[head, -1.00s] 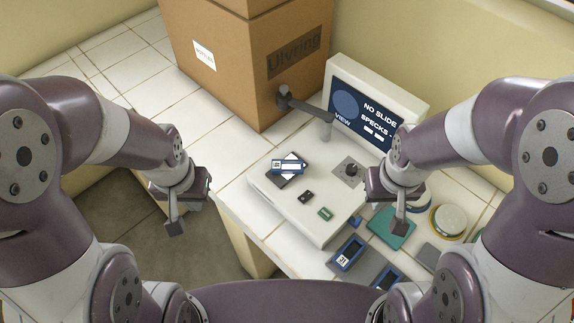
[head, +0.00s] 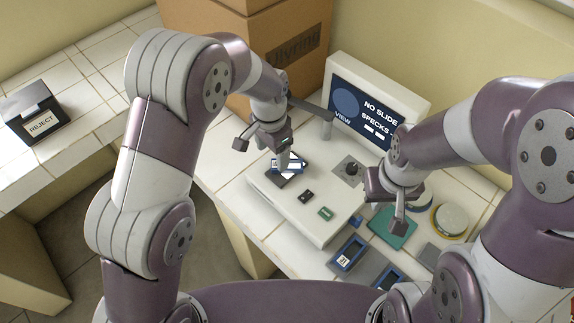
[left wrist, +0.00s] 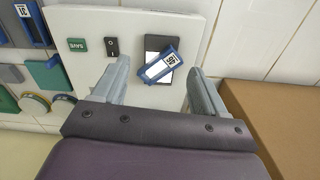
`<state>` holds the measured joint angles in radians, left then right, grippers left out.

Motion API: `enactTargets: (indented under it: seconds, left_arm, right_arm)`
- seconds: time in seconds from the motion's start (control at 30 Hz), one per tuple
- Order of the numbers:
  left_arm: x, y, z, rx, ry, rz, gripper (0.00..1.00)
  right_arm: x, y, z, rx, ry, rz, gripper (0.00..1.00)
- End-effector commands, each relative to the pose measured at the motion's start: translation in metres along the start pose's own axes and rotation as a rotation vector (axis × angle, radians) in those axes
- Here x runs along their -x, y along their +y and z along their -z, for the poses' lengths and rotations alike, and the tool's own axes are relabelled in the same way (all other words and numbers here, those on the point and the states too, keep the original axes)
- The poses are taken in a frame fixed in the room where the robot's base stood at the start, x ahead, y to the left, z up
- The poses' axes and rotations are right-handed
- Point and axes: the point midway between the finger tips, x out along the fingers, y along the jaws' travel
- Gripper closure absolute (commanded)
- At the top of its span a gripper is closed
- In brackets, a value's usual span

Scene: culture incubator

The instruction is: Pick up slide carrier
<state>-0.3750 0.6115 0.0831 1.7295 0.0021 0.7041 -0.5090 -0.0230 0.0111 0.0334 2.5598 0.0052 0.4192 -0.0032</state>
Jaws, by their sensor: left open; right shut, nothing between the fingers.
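A blue slide carrier with a white label (head: 294,166) lies on the dark and white stage plate of the pale viewer machine (head: 318,228). In the left wrist view the carrier (left wrist: 160,66) lies tilted across the plate, between and beyond my open fingers. My left gripper (head: 262,154) is open and above the carrier, partly hiding it in the head view. It also shows in the left wrist view (left wrist: 158,75), with nothing between its fingers. My right gripper (head: 386,205) is shut and empty, right of the machine's stage and near the green pad.
Other blue carriers (head: 348,253) lie in front of the machine. A screen (head: 368,118) reads "NO SLIDE". A microscope-like arm (head: 326,122) stands behind the stage. A cardboard box (head: 300,75) stands behind. A black "REJECT" box (head: 38,122) is on the left counter.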

Motion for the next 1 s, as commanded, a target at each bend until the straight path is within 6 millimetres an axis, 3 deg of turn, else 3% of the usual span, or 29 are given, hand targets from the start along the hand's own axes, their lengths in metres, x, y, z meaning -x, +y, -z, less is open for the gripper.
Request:
enactTargets:
  seconds: [0.03, 0.1, 0.17, 0.27, 0.4, 0.7, 0.87, 1.0]
  left_arm:
    - [-0.003, -0.002, 0.029, -0.157, 0.002, 0.001, 0.28]
    - [0.007, -0.011, 0.056, -0.376, 0.009, 0.007, 0.28]
    - [0.024, -0.017, 0.066, -0.52, 0.015, 0.015, 0.28]
    - [0.024, -0.014, 0.059, -0.656, -0.012, -0.011, 0.28]
    - [-0.003, -0.014, 0.057, -0.694, -0.015, -0.015, 0.28]
    - [-0.049, -0.014, 0.057, -0.69, -0.013, -0.013, 0.28]
    - [-0.074, -0.01, 0.052, -0.689, -0.014, -0.014, 0.28]
    - [-0.096, -0.011, 0.053, -0.689, -0.01, -0.01, 0.28]
  right_arm:
    - [-0.001, 0.0, 0.0, 0.0, 0.0, 0.0, 1.0]
    - [-0.001, 0.0, 0.0, 0.0, 0.0, 0.0, 1.0]
    - [0.0, 0.0, 0.0, 0.0, 0.0, 0.0, 1.0]
    - [-0.001, 0.0, 0.0, 0.0, 0.0, 0.0, 1.0]
    - [-0.006, 0.0, -0.001, 0.0, 0.0, 0.0, 1.0]
    - [0.013, 0.0, 0.002, 0.0, 0.0, 0.0, 1.0]
    - [0.033, 0.0, 0.004, 0.0, 0.0, 0.0, 1.0]
    - [0.035, 0.0, 0.004, 0.0, 0.0, 0.0, 1.0]
